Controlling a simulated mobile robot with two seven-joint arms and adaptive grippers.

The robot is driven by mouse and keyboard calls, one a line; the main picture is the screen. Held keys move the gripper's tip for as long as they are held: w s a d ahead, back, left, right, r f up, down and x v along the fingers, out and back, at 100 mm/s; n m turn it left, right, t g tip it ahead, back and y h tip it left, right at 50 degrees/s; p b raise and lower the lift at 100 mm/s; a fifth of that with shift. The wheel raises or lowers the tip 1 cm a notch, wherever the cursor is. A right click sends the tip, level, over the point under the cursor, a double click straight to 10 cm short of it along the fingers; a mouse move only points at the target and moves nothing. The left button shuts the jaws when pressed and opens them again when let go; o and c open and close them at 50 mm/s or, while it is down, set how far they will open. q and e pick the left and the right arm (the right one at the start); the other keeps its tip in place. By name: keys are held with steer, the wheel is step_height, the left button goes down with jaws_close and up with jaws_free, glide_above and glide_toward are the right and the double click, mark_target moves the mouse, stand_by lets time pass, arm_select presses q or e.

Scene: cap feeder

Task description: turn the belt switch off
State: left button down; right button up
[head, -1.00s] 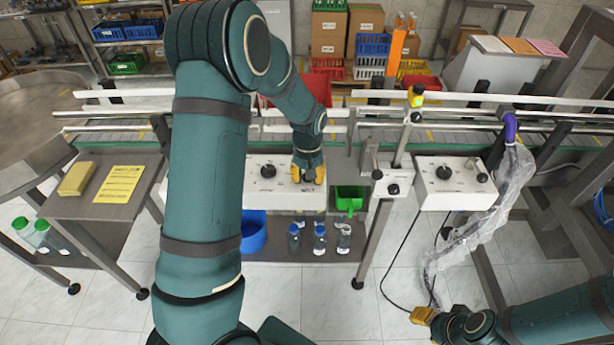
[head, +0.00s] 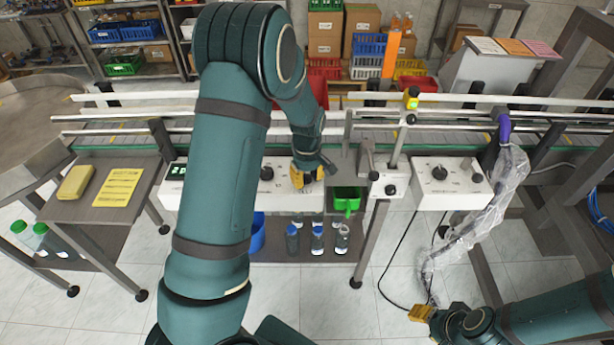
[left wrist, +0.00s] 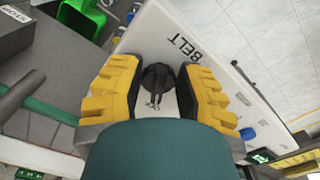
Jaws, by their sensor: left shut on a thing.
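The belt switch (left wrist: 157,82) is a black knob on a white control box (left wrist: 218,35), next to the printed word BELT in the left wrist view. My left gripper (left wrist: 160,72) has its yellow fingers on either side of the knob and is shut on it. In the head view the left gripper (head: 308,182) is at the right part of the same box (head: 278,200) and hides the switch. The knob's exact setting is hard to read. My right gripper (head: 422,313) is low at the right, away from the boxes; its jaws are too small to judge.
Another black knob (head: 266,173) is on the same box, left of the gripper. A green bin (head: 347,199) hangs just right of it. A second control box (head: 430,195) stands farther right. The conveyor (head: 440,135) runs behind, and bottles (head: 317,240) stand below.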

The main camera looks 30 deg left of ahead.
mark_target(307, 178)
arm_select(q)
steer(key=shift+s+f, duration=0.1)
stand_by(0.3)
steer(key=c, duration=0.6)
jaws_free()
steer(key=shift+r, duration=0.4)
step_height(307, 178, up, 11)
steer(key=shift+r, duration=0.15)
